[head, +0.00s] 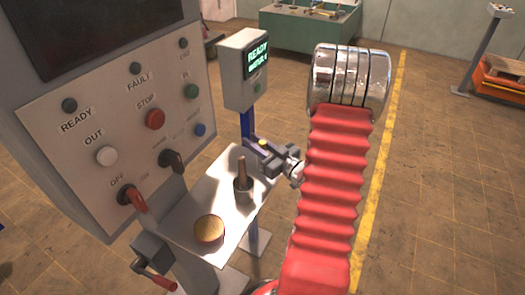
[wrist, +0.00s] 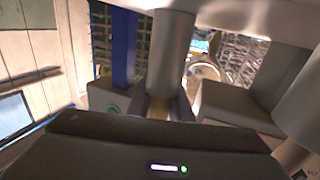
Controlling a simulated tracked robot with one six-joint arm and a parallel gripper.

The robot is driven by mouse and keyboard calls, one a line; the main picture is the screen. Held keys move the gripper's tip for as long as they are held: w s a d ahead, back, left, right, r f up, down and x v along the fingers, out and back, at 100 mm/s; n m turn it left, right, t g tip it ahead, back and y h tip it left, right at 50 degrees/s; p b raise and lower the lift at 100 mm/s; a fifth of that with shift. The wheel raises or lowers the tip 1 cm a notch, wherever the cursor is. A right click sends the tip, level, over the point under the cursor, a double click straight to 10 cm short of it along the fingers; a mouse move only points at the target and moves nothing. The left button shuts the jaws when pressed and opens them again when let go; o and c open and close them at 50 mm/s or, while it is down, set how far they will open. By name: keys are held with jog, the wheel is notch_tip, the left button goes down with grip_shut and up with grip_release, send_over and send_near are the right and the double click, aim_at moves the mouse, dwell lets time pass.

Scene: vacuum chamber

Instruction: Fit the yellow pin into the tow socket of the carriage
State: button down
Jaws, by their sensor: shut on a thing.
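My gripper (head: 259,147) is just beyond the far right edge of the small metal shelf. It is shut on the yellow pin (head: 263,142), which shows only as a small yellow end between the dark jaws. In the wrist view a narrow yellowish strip of the pin (wrist: 184,106) shows between the grey jaws, and most of it is hidden. I cannot make out the carriage or its tow socket in either view.
The shelf (head: 190,232) holds an upright brown rod (head: 242,172) and a round brass-coloured knob (head: 209,230). A control panel (head: 125,125) stands at left. A READY box (head: 243,80) on a blue post stands behind the shelf. Open floor lies right of my red-sleeved arm.

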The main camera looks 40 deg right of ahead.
jog(key=shift+r, duration=0.15)
notch_tip(320, 180, up, 10)
dwell(0.7)
dwell(0.6)
